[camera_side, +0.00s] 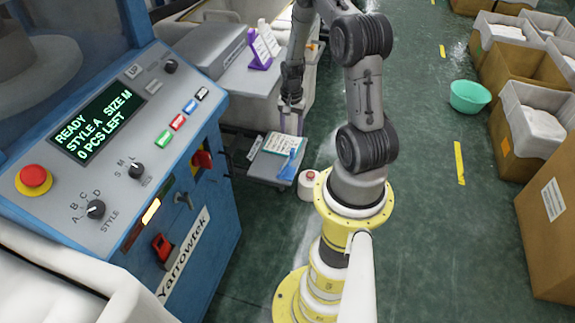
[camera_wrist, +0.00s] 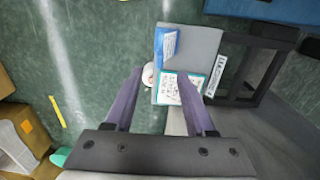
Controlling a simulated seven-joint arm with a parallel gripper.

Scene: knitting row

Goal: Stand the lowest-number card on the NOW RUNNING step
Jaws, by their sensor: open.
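My gripper (camera_side: 290,103) is open and empty above a low grey cart. In the wrist view its two fingers (camera_wrist: 160,75) stand apart with nothing between them. A blue stand (camera_side: 291,165), seen in the wrist view (camera_wrist: 165,47) with a pale card face, is at the cart's edge. A teal-edged sheet with writing (camera_side: 284,147) lies beside it, partly behind a finger in the wrist view (camera_wrist: 180,88).
A blue machine panel (camera_side: 120,130) at left reads READY, STYLE A, SIZE M, 0 PCS LEFT. A white round object with a red top (camera_side: 309,184) stands beside the cart. A teal basin (camera_side: 469,96) and boxes (camera_side: 540,130) are at right. Green floor between is clear.

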